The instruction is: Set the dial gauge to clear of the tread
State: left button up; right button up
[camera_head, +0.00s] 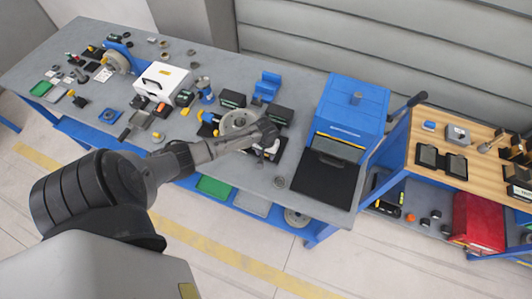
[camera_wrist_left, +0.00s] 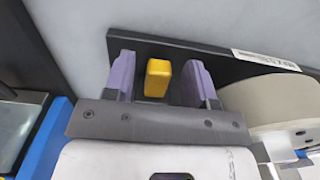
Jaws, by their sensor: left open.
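My left gripper (camera_head: 266,146) reaches over the grey workbench (camera_head: 300,165), beside a pale round wheel (camera_head: 236,122). In the left wrist view its two purple fingers (camera_wrist_left: 158,76) stand apart. A yellow block or knob (camera_wrist_left: 157,78) shows between the fingers, with a gap to each side; I cannot tell its depth. The pale wheel (camera_wrist_left: 262,98) lies right of the fingers there, near a dark plate (camera_wrist_left: 215,60) with a white label. I cannot make out the dial gauge's face; the yellow part may belong to it. My right gripper is not in view.
A blue cabinet (camera_head: 352,105) with a dark tray (camera_head: 325,177) stands right of the gripper. Black boxes (camera_head: 280,115) and a blue bracket (camera_head: 268,86) sit behind it. A white case (camera_head: 162,80) stands further left. A wood-topped cart (camera_head: 455,150) is at the right.

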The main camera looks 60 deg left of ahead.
pick_arm(q)
jog(key=shift+f, duration=0.15)
jog(key=shift+c, duration=0.5)
grip_shut()
